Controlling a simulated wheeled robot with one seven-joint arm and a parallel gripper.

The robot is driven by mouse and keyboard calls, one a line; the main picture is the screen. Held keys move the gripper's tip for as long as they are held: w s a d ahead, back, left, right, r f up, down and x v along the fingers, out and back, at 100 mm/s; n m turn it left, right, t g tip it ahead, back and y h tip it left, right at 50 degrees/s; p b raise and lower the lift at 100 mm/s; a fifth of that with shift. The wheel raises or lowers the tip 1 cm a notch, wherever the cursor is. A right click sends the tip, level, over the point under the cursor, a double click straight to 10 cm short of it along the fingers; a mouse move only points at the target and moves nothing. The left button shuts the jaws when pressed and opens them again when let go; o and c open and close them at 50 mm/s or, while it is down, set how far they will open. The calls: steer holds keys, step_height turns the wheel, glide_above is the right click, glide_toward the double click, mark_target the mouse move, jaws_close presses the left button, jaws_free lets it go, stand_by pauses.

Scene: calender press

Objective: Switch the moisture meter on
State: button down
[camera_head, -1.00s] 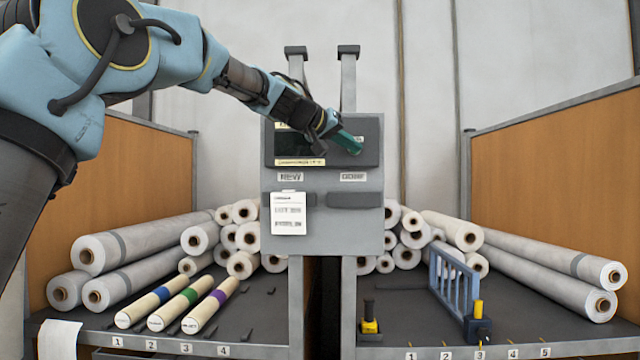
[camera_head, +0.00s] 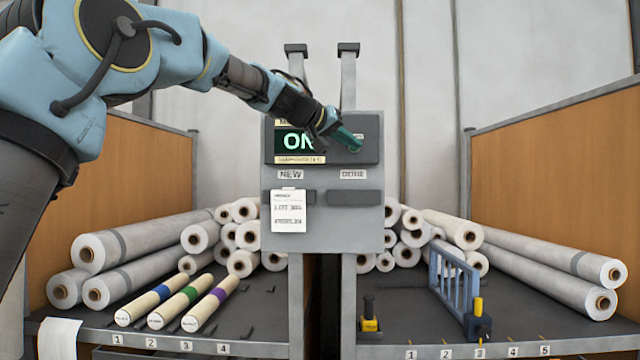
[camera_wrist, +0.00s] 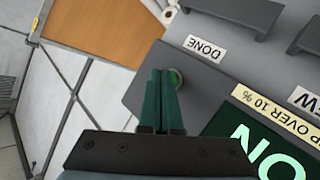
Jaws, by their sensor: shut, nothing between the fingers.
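The moisture meter (camera_head: 370,128) is a dark panel on the upper part of a grey box on posts. Its screen (camera_head: 292,140) shows green letters, "ON" as far as I can read; the wrist view shows "ON" upside down on the screen (camera_wrist: 262,150). My gripper (camera_head: 355,144) is shut and empty, its green fingers at the right part of the panel. In the wrist view the fingertips (camera_wrist: 164,72) lie over a round green button (camera_wrist: 176,78), partly hidden behind them. I cannot tell whether they touch it.
Below the panel are "NEW" (camera_head: 291,174) and "DONE" (camera_head: 353,174) labels, two ledges and a hanging paper card (camera_head: 288,212). Three banded rolls (camera_head: 210,306) lie on the left shelf. A blue rack (camera_head: 455,285) stands on the right shelf. White rolls are stacked behind.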

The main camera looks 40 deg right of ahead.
steer(key=shift+s+a, duration=0.1)
steer(key=shift+s, duration=0.05)
steer(key=shift+s+a+b, duration=0.9)
steer(key=shift+s+b, duration=0.2)
steer(key=shift+s, duration=0.05)
steer(key=shift+s+a+b, duration=0.9)
steer(key=shift+s+b, duration=0.15)
steer(key=shift+s, duration=0.05)
steer(key=shift+f, duration=0.1)
